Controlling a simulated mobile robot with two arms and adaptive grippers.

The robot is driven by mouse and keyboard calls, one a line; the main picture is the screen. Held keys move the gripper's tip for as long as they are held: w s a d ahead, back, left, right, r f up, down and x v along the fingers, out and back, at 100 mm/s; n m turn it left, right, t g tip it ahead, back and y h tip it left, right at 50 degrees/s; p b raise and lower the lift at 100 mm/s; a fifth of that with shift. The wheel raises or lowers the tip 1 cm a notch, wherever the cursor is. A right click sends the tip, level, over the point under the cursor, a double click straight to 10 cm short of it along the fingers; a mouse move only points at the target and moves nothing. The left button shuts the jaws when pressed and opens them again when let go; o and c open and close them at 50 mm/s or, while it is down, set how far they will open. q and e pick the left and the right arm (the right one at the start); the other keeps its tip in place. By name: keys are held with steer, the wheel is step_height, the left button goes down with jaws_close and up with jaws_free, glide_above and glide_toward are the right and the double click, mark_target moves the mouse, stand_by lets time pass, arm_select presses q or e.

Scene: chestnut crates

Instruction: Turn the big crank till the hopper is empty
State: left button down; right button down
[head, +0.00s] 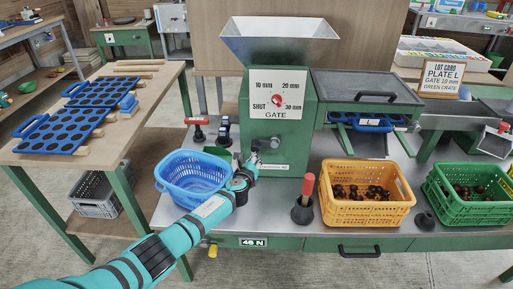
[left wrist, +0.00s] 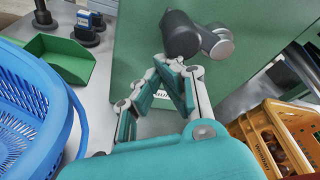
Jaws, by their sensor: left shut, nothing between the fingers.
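The metal hopper (head: 280,45) tops the green machine (head: 285,120); its visible inside looks bare, but its bottom is hidden. On the machine's front, what looks like the crank, with a dark grip and silver hub (head: 273,142), sits below the gate dial (head: 277,98). In the left wrist view the dark grip (left wrist: 180,33) and silver hub (left wrist: 217,42) show close up. My left gripper (head: 250,166) is shut and empty. Its fingertips (left wrist: 178,72) are just below the dark grip; I cannot tell whether they touch it. My right gripper is not in view.
A blue basket (head: 190,195) stands left of my left gripper. An orange crate (head: 365,210) and a green crate (head: 470,208), both holding chestnuts, stand right. The lot card (head: 440,78) reads plate L, gate 10 mm, green crate.

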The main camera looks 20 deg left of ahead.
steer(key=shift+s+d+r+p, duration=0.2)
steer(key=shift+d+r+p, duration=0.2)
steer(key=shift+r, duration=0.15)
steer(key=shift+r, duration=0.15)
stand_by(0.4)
